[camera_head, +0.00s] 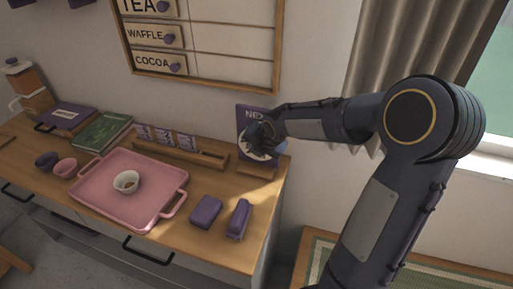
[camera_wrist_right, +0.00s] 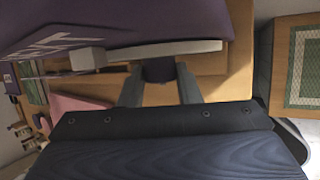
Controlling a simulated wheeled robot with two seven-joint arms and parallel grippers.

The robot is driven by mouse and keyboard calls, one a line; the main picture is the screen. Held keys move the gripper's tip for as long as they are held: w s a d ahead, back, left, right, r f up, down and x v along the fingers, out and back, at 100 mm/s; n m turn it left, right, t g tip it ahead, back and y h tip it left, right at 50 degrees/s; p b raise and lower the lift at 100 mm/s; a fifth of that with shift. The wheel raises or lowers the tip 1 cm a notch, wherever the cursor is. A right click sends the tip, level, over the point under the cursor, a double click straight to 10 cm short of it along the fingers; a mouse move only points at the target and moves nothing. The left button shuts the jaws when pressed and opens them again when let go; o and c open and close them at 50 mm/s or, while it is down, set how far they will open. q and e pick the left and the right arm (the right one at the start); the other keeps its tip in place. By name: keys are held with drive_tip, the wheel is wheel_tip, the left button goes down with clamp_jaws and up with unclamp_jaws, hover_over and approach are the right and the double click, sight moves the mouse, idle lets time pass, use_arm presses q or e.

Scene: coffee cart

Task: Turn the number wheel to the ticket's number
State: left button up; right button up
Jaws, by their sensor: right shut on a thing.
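The number wheel is a white dial (camera_head: 257,152) on an upright purple board (camera_head: 243,116) lettered "NEX", the rest covered, at the right end of the wooden counter. My right gripper (camera_head: 264,134) is in front of the board and hides much of the dial. In the right wrist view, the fingers (camera_wrist_right: 160,84) are shut on a dark knob (camera_wrist_right: 158,70) at the white dial's edge-on face (camera_wrist_right: 170,48). The number shown cannot be read. Several small tickets (camera_head: 164,137) stand in a wooden rail (camera_head: 180,153); their numbers are too small to read. My left gripper is out of view.
A pink tray (camera_head: 110,205) with a white cup (camera_head: 126,182) lies left of centre. A menu board (camera_head: 205,88) hangs above.

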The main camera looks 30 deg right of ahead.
drive_tip(key=o, duration=1)
drive_tip(key=v, duration=0.8)
drive_tip(key=shift+w+f, duration=0.1)
